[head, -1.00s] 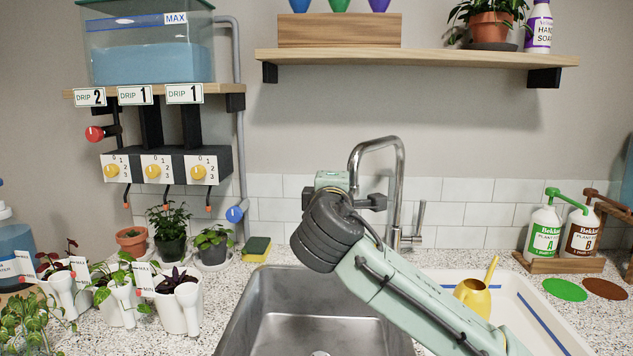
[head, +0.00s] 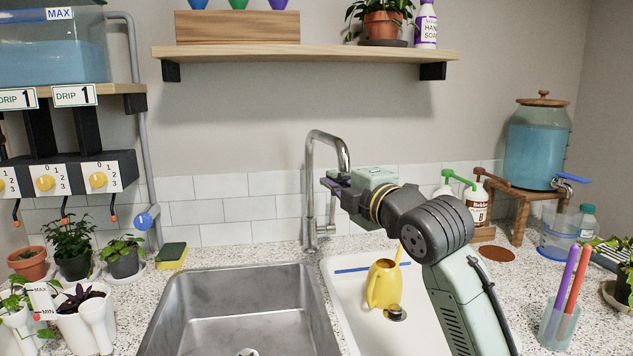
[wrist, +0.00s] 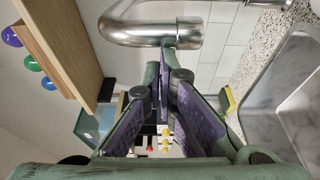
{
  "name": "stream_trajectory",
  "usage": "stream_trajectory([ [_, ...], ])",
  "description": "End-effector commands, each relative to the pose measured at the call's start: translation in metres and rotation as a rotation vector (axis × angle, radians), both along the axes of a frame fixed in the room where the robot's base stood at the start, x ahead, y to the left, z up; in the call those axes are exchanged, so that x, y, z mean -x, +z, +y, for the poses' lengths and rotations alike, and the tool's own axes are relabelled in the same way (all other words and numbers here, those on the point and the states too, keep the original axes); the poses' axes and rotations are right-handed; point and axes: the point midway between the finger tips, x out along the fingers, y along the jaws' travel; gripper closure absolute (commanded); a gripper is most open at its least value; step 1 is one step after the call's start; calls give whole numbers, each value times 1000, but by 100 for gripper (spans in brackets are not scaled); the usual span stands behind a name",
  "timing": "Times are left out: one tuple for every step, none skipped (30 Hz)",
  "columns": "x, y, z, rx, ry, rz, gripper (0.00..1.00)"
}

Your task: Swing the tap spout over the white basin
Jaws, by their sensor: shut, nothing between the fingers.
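The chrome tap (head: 310,190) stands behind the two sinks, and its curved spout (head: 340,150) reaches to the right, toward the white basin (head: 345,315). I cannot tell exactly how far its mouth lies over the basin. My gripper (head: 328,184) is shut and empty, just below the spout's end and pointing left toward the tap's column. In the wrist view the spout (wrist: 135,32) crosses the top, with its mouth close to my shut fingertips (wrist: 163,62). Whether they touch is unclear. My arm hides part of the white basin.
A steel sink (head: 245,310) is left of the white basin. A yellow watering can (head: 383,284) stands in the white basin beside its drain. A sponge (head: 171,255), potted plants, and pump bottles (head: 478,207) line the counter. A shelf (head: 305,54) hangs above.

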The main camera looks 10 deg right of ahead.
Motion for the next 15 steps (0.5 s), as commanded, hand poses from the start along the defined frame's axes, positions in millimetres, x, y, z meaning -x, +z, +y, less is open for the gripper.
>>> stream_trajectory([
  [-1,-2,-10,-3,1,1,100],
  [-2,-2,-17,-4,0,1,100],
  [-3,-2,-27,-5,0,2,100],
  [-5,-2,-35,-5,0,2,100],
  [-7,-2,-42,-4,0,0,100],
  [-9,-2,-51,-4,1,1,100],
  [-12,-2,-59,-5,0,1,100],
  [-14,-2,-66,-6,1,2,100],
  [-17,-1,-75,-6,0,2,100],
  [-20,-1,-82,-5,0,2,100],
  [-23,-1,-89,-4,1,3,100],
  [-27,-1,-97,-5,2,2,100],
  [-30,0,-102,-4,2,1,100],
  [-33,0,-108,-4,1,1,100],
  [-37,0,-116,-4,1,1,100],
])
